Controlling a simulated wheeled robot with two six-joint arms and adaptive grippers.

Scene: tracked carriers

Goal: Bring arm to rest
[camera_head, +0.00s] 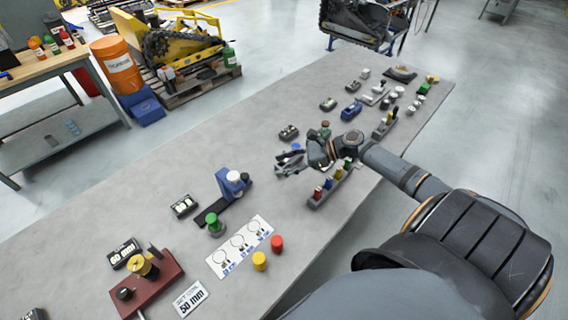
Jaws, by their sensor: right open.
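My right arm reaches in from the lower right over a long grey table (110,220). Its gripper (281,163) is open, with its fingers pointing left. I see nothing held between the fingers. It is beside a grey rack (316,202) with several coloured pieces standing in it. A small blue piece (296,147) shows right by the fingers, and I cannot tell whether they touch. My left gripper and arm are not in view.
A blue fixture (232,184), a green-topped piece (214,224), a white card (226,262), yellow (259,261) and red (277,243) cylinders and a dark red base (165,283) stand at the near left. Several small parts crowd the far right. The table's left middle is clear.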

